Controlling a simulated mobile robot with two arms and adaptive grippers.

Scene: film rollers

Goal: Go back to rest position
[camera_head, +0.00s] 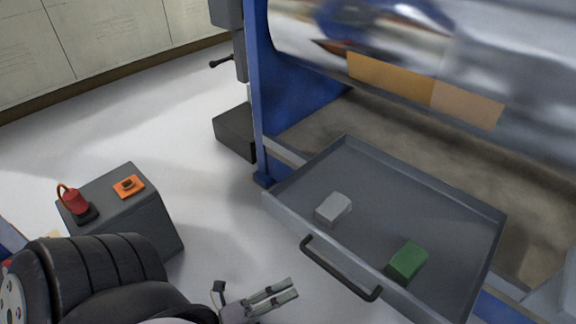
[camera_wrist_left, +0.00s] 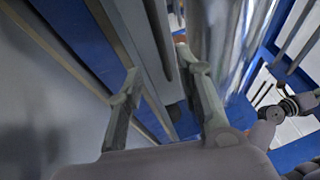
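My left gripper (camera_head: 283,290) shows at the bottom middle of the head view, in front of the open drawer's handle and apart from it. Its two fingers are spread, with nothing between them. In the left wrist view the fingers (camera_wrist_left: 157,75) are also apart and empty. My left arm comes in from the lower left, dark and ribbed. My right gripper is not seen in the head view.
An open grey drawer (camera_head: 375,183) with a black handle (camera_head: 338,270) holds a light grey block (camera_head: 333,208) and a green block (camera_head: 407,261). A dark grey box (camera_head: 150,222) at left carries a red item (camera_head: 75,202) and an orange item (camera_head: 128,186). Floor between them is clear.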

